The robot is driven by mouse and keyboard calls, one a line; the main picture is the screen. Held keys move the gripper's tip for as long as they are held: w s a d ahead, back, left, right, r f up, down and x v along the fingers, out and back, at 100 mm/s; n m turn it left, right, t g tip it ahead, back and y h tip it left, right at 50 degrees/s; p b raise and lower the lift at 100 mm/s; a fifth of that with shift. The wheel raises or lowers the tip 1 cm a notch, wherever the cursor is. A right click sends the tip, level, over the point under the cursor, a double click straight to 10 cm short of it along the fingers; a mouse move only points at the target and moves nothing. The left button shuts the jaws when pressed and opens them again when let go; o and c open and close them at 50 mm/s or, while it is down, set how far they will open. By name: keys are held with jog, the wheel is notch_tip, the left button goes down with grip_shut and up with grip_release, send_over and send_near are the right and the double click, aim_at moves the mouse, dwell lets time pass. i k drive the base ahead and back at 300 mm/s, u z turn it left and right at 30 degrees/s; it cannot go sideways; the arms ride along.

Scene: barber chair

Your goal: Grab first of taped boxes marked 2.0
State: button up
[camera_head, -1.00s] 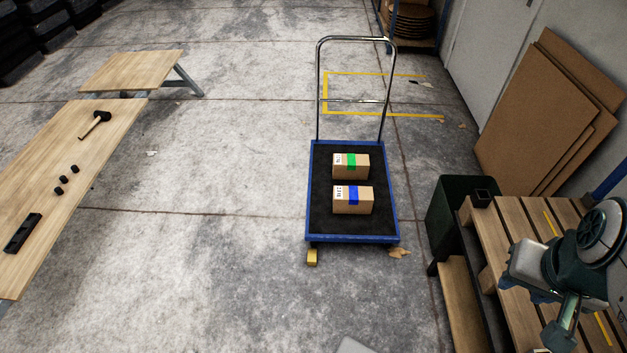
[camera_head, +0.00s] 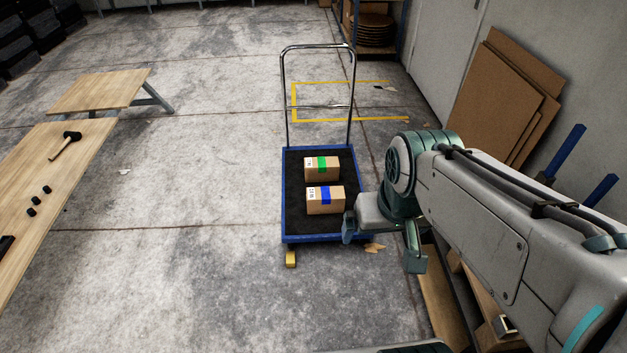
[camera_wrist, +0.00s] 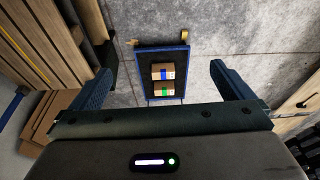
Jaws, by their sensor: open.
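Two brown taped boxes lie on the black deck of a blue-framed cart (camera_head: 285,215). The nearer box has blue tape (camera_head: 325,200) and the farther one has green tape (camera_head: 322,168). Each has a white label at its left end, too small to read surely. My gripper (camera_head: 382,245) is open and empty, reaching in from the right, apart from both boxes. In the wrist view both the blue-taped box (camera_wrist: 163,72) and the green-taped box (camera_wrist: 163,88) show beyond and between the open fingers (camera_wrist: 160,78).
The cart has a tall chrome handle (camera_head: 318,47) at its far end. Wooden pallets (camera_head: 452,300) stand at the lower right, partly behind my arm. Cardboard sheets (camera_head: 500,100) lean on the right wall. Wooden tables (camera_head: 60,175) stand at the left. The floor between is clear.

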aim_at(327, 199)
jog(key=z, duration=0.05)
jog(key=i, duration=1.85)
jog(key=u, duration=0.4)
